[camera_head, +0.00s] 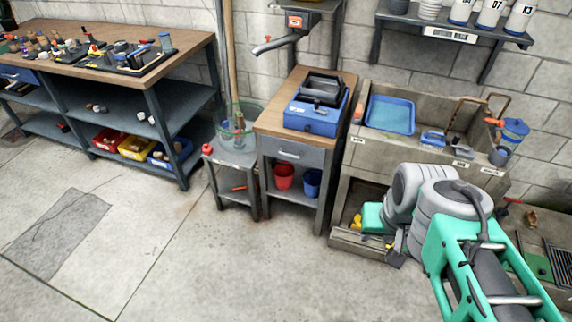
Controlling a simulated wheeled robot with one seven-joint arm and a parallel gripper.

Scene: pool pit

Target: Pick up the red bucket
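The red bucket (284,177) stands upright on the lower open shelf of a small wood-topped cabinet, under its drawer. A blue bucket (312,183) stands just right of it on the same shelf. My arm comes in from the lower right, in teal and grey. Its end, with my gripper (395,256), appears low in front of the concrete sink, to the right of the cabinet and apart from the red bucket. The fingers are small and partly hidden by my arm, so I cannot tell whether they are open or shut.
A small side table (236,158) holding a green-rimmed net stands left of the cabinet (291,154). A blue toolbox (312,116) sits on top. The concrete sink (362,150) is to the right. A long workbench (150,85) is at left. The floor in front is clear.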

